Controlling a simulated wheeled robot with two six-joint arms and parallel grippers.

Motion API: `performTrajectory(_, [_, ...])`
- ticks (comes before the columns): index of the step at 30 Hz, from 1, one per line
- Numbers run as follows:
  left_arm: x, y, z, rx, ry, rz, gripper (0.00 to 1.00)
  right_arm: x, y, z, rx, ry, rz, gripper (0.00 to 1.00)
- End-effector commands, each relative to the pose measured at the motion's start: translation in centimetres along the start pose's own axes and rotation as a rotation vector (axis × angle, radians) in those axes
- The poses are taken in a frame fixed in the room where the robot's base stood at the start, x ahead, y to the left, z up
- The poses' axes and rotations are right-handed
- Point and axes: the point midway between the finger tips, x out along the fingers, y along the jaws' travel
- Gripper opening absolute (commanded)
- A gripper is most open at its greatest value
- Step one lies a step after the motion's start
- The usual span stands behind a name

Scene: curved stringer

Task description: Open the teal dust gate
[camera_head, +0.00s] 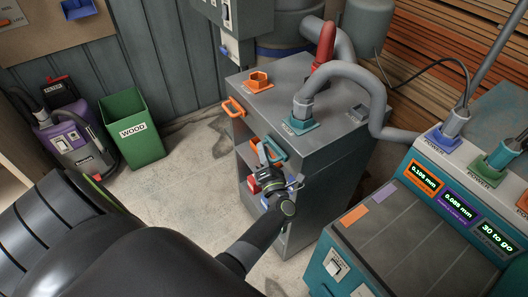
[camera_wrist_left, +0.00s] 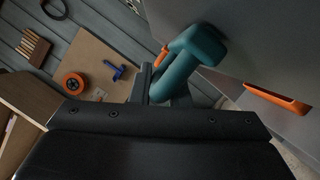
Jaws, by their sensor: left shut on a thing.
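The teal dust gate's handle (camera_head: 274,147) is on the upper front of the grey cabinet, below the teal port (camera_head: 300,124) where a grey hose plugs in. My left gripper (camera_head: 267,160) is at this handle and shut on it. In the left wrist view the teal handle (camera_wrist_left: 190,58) runs between the dark fingers (camera_wrist_left: 160,88), which partly hide it. How far the gate plate is out cannot be told. My right gripper is not in view.
An orange handle (camera_head: 233,107) is to the left on the same grey cabinet (camera_head: 335,150), with an orange port (camera_head: 258,81) on top. A teal machine (camera_head: 400,245) stands at the right. A green wood bin (camera_head: 132,135) and a purple vacuum (camera_head: 78,137) stand left. Floor between is clear.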

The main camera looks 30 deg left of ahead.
Motion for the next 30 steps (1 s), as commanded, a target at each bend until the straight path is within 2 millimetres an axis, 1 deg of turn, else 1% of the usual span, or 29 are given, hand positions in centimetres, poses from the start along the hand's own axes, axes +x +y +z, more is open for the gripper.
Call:
performTrajectory(2, [0.1,0.4,-0.1,-0.001,-0.001,0.008,0.0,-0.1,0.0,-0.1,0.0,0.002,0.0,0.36])
performTrajectory(4, [-0.2,0.9,-0.8,0.0,-0.001,0.008,0.0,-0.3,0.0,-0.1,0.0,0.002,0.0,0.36])
performTrajectory(9, [-1.1,2.7,-3.3,0.001,0.0,0.009,0.0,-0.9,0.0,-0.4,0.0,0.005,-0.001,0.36])
performTrajectory(13, [-1.7,3.6,-4.7,-0.001,0.0,0.01,0.0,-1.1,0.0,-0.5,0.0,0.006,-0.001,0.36])
performTrajectory(17, [-1.8,4.0,-5.1,-0.003,-0.002,0.011,0.0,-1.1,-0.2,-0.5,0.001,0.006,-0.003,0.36])
performTrajectory(25, [-1.8,4.1,-5.1,-0.003,-0.003,0.014,0.0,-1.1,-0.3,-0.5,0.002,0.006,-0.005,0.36])
performTrajectory(26, [-1.8,4.1,-5.1,-0.003,-0.003,0.014,0.19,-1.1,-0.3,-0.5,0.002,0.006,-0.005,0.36])
performTrajectory(28, [-1.8,4.1,-5.1,-0.003,-0.003,0.014,0.28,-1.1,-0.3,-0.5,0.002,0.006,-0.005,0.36])
performTrajectory(30, [-1.8,4.0,-5.1,-0.003,-0.003,0.012,0.34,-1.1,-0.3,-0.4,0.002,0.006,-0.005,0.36])
